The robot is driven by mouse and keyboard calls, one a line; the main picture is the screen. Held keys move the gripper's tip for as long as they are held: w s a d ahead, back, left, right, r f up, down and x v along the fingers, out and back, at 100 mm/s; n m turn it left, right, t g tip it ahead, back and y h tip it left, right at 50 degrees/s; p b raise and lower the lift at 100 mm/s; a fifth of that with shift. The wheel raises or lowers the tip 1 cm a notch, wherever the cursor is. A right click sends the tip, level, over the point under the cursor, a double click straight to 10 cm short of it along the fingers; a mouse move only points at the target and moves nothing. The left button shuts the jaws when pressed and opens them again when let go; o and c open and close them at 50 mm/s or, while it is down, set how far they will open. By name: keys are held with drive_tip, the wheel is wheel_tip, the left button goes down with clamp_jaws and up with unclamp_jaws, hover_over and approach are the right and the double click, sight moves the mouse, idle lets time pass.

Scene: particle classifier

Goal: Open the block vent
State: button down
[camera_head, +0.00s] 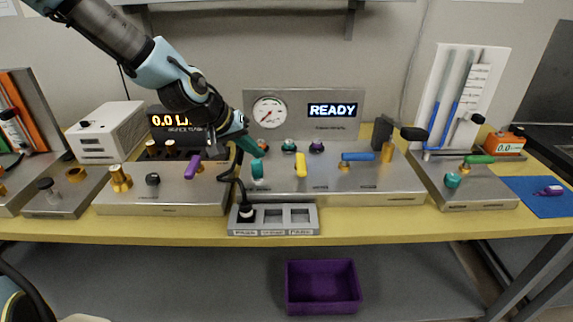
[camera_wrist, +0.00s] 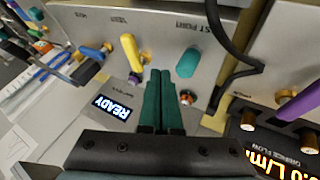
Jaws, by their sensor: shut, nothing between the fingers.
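The steel block (camera_head: 330,183) stands mid-bench in the head view. On its front face are a teal knob (camera_head: 257,170), an upright yellow handle (camera_head: 300,166) and a blue lever (camera_head: 358,157) lying flat. I cannot tell surely from the small labels which one is the vent. My gripper (camera_head: 261,153), with teal fingers, is shut and empty just above the teal knob. In the wrist view, my shut fingers (camera_wrist: 160,75) point between the yellow handle (camera_wrist: 131,52) and the teal knob (camera_wrist: 188,63), apparently apart from both.
Behind the block stands a panel with a round gauge (camera_head: 269,112) and a READY display (camera_head: 332,110). A purple lever (camera_head: 193,166) is on the unit to the left. A black cable passes left of the teal knob to a grey tray (camera_head: 273,232). A purple bin (camera_head: 322,287) sits below.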

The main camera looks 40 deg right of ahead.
sight(301, 167)
drive_tip(key=p+x, duration=0.1)
drive_tip(key=x, duration=0.6)
drive_tip(key=shift+s+d+f, duration=0.15)
drive_tip(key=shift+d+f, duration=0.15)
drive_tip(key=shift+s+d+p, duration=0.65)
drive_tip(key=shift+d+p, duration=0.15)
drive_tip(key=shift+d, duration=0.1)
drive_tip(key=shift+s+d+f+p, duration=0.15)
drive_tip(key=shift+s+d+p, duration=0.15)
drive_tip(key=shift+s+d, duration=0.3)
drive_tip(key=shift+w+d, duration=0.1)
